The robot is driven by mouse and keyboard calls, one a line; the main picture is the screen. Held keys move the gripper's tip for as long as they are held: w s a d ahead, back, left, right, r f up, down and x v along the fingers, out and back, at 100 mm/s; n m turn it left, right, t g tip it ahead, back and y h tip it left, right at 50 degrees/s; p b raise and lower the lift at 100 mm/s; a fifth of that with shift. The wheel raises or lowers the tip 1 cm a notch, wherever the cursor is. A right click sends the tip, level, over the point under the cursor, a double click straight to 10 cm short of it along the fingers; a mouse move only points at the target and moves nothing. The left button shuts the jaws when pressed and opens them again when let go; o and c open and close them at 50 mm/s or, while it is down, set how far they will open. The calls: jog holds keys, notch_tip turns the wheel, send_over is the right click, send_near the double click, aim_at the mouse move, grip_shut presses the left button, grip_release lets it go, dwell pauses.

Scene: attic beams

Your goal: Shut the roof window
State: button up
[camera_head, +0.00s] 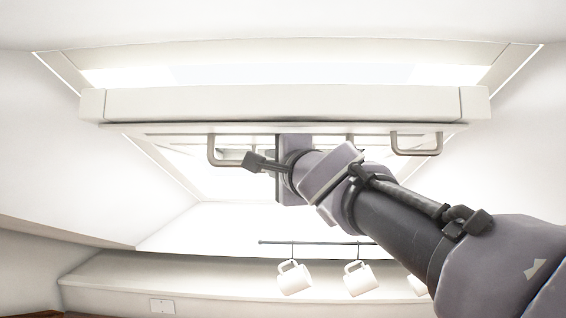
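The roof window is a pale sash (285,104) that stands tilted out of its sloping frame (62,68). Bright openings show above and below the sash, so the window is open. Two grey bar handles hang under the sash's lower edge, a left handle (212,150) and a right handle (417,153). My arm reaches in from the lower right. My gripper (290,165) is at the sash's underside, just right of the left handle, overlapping its right part in the picture. Its fingers are hidden, so I cannot tell whether it touches or holds anything.
A dark rail (318,242) below the window carries hanging white mugs (294,278), with another mug (361,278) beside it and one partly behind my arm. A ledge (110,280) runs along the bottom. The space left of my arm looks clear.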

grip_shut()
dwell(1.1)
